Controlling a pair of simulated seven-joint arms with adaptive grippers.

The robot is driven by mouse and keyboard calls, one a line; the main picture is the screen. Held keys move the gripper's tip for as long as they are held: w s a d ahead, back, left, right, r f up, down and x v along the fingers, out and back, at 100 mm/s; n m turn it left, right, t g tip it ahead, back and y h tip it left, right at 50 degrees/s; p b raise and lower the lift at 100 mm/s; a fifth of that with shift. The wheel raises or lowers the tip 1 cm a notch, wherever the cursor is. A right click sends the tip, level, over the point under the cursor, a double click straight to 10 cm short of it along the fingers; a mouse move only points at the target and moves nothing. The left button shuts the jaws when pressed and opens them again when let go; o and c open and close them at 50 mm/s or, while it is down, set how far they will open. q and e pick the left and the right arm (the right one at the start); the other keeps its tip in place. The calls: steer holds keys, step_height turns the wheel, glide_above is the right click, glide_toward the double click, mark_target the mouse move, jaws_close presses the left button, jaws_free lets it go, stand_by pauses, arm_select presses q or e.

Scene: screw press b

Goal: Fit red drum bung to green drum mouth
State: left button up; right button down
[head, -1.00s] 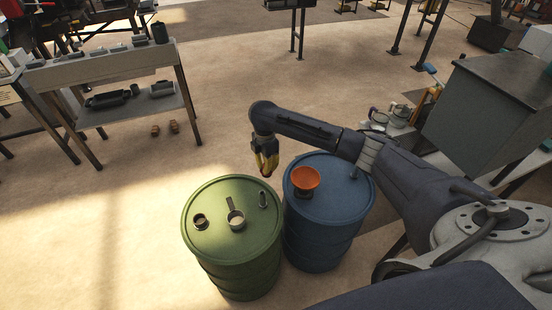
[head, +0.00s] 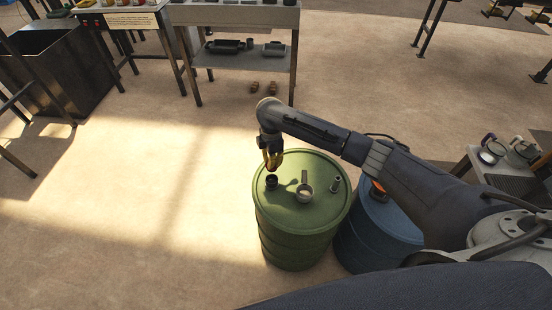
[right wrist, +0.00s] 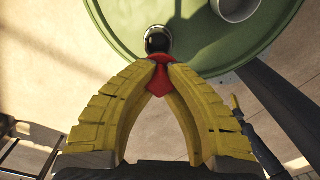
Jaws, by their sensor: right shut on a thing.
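The green drum (head: 308,235) stands upright in the head view. Its dark round mouth (head: 271,182) is at the left of its top; it also shows in the right wrist view (right wrist: 158,38). My right gripper (head: 272,167) has yellow fingers and is close to the mouth. In the right wrist view it (right wrist: 160,66) is shut on the red bung (right wrist: 158,80), which sits between the fingertips with the mouth just beyond. I cannot tell whether bung and mouth touch. In the head view the fingers mostly hide the bung. My left gripper is in no view.
A shelf table (head: 240,60) stands at the back.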

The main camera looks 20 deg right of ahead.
steer(key=shift+a, duration=0.1)
stand_by(0.4)
steer(key=shift+f, duration=2.8)
steer(key=shift+f, duration=0.25)
steer(key=shift+f, duration=1.1)
steer(key=shift+f, duration=0.45)
steer(key=c, duration=1.4)
jaws_free()
steer(key=shift+c, duration=0.2)
